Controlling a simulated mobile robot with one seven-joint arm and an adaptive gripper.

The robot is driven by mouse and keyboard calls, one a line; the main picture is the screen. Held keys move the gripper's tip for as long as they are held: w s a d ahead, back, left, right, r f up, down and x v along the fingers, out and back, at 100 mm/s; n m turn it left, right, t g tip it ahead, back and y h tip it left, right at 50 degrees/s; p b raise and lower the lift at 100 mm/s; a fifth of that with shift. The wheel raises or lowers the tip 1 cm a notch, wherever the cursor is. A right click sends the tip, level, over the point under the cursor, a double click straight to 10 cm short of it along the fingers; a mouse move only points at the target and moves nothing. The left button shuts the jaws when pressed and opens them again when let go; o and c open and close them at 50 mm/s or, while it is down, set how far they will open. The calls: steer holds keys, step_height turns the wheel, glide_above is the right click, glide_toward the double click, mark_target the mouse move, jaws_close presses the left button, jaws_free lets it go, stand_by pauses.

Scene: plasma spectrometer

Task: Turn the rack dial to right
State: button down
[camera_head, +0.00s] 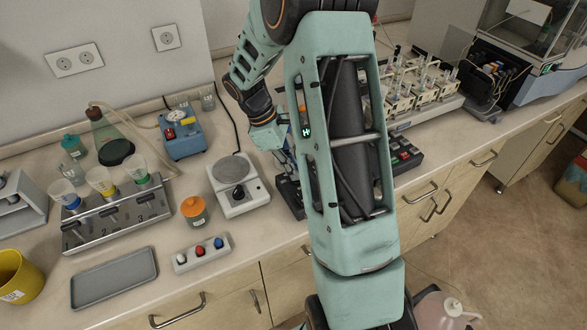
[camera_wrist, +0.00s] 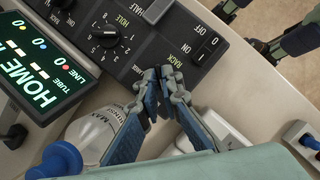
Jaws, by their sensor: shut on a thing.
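In the wrist view a dark control panel (camera_wrist: 160,45) carries the label RACK beside my gripper (camera_wrist: 163,88). My gripper's blue-grey fingers are closed together on the panel by this label. The rack dial is hidden between and under the fingertips, so its pointer cannot be read.
A second dial (camera_wrist: 105,36) marked HOLE and an ON/OFF switch (camera_wrist: 207,48) flank the gripper. A lit display (camera_wrist: 40,70) is at the left. A white hotplate (camera_head: 238,185) stands left of my arm in the head view.

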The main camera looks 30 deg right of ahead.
steer(key=m+g+y, duration=0.1)
steer(key=m, duration=0.2)
steer(key=shift+w+d+m, duration=0.1)
steer(key=shift+w+m, duration=0.05)
steer(key=shift+m, duration=0.15)
steer(key=m+y, duration=0.1)
steer(key=m, duration=0.2)
steer(key=shift+d+m+g+p, duration=0.15)
steer(key=shift+m+g+p, duration=0.15)
steer(key=shift+m+p, duration=0.1)
steer(key=m+y, duration=0.1)
steer(key=m, duration=0.2)
steer(key=shift+d+m+y, duration=0.1)
steer(key=shift+m+y, duration=0.2)
steer(key=shift+d+m+y, duration=0.15)
steer(key=shift+m+y, duration=0.55)
steer(key=shift+m, duration=1.2)
steer(key=c, duration=2.1)
jaws_free()
